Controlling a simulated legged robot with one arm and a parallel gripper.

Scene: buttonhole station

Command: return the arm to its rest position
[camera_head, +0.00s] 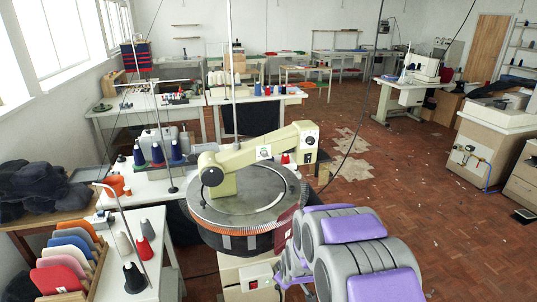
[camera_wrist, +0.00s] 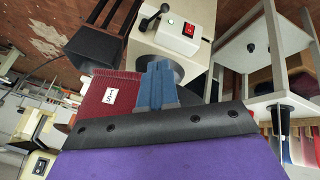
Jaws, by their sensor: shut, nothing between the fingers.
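My arm (camera_head: 365,260), with purple and grey links, reaches in from the bottom right of the head view. It is folded low in front of the round machine. My gripper is hidden behind the links there. In the wrist view my gripper (camera_wrist: 160,68) shows two blue fingers shut together, with nothing between them. They point towards the machine's pale base box (camera_wrist: 172,32) with its red switch. A dark red ribbed piece (camera_wrist: 108,98) with a white label is just left of the fingers; I cannot tell whether they touch.
The round machine (camera_head: 240,203) with a cream arm stands just ahead of my arm. A table (camera_head: 143,254) with thread cones and a rack of coloured pads is at the left.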

